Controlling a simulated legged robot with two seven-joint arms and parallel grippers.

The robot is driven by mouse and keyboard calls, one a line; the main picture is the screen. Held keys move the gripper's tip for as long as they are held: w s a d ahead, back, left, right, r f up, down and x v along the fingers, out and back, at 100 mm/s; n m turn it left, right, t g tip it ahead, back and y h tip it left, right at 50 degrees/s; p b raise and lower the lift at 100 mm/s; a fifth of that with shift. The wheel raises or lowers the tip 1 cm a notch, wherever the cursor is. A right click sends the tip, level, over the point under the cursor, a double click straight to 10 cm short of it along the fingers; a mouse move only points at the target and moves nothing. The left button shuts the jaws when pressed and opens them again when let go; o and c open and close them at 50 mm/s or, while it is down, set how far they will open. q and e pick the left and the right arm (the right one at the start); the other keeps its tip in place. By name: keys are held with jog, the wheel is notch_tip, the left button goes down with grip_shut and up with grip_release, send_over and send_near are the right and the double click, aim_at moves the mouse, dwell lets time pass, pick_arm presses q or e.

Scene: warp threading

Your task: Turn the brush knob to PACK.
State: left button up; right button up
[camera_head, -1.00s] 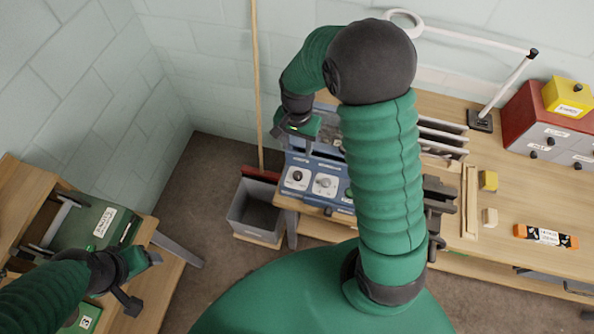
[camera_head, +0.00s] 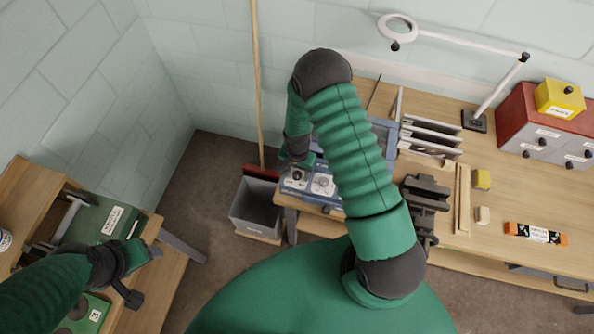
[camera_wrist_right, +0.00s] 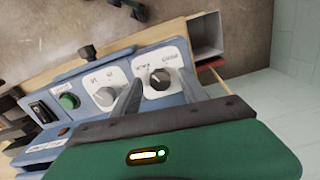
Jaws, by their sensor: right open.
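The blue machine's sloped panel has a black knob (camera_wrist_right: 160,79) on a white plate; in the head view the black knob (camera_head: 297,174) lies just below my right gripper. Beside it is a grey knob (camera_wrist_right: 105,97) on its own white plate. The plate lettering is too small to read surely, so I cannot tell the knob's setting. My right gripper (camera_wrist_right: 160,90) is open, its two fingers straddling the black knob's place in the wrist view; contact cannot be told. In the head view my right gripper (camera_head: 297,162) is partly hidden. My left gripper (camera_head: 145,275) is open and empty.
A green button (camera_wrist_right: 69,101) and a black switch sit farther along the panel. A grey bin (camera_head: 255,207) stands on the floor left of the bench. A wooden pole (camera_head: 257,90) rises behind it. A green machine (camera_head: 100,220) stands on the left bench.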

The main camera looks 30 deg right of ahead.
jog(key=shift+c, duration=0.4)
grip_shut()
jog(key=shift+w+f+n+b, duration=0.15)
jog(key=shift+f+n+b, duration=0.1)
jog(key=shift+n+b, duration=0.7)
jog(key=shift+n, duration=0.45)
jog(key=shift+r+n+b, duration=0.2)
jog(key=shift+n+b, duration=0.1)
jog(key=shift+b, duration=0.05)
jog(key=shift+r, duration=0.1)
jog(key=shift+o, duration=0.4)
grip_release()
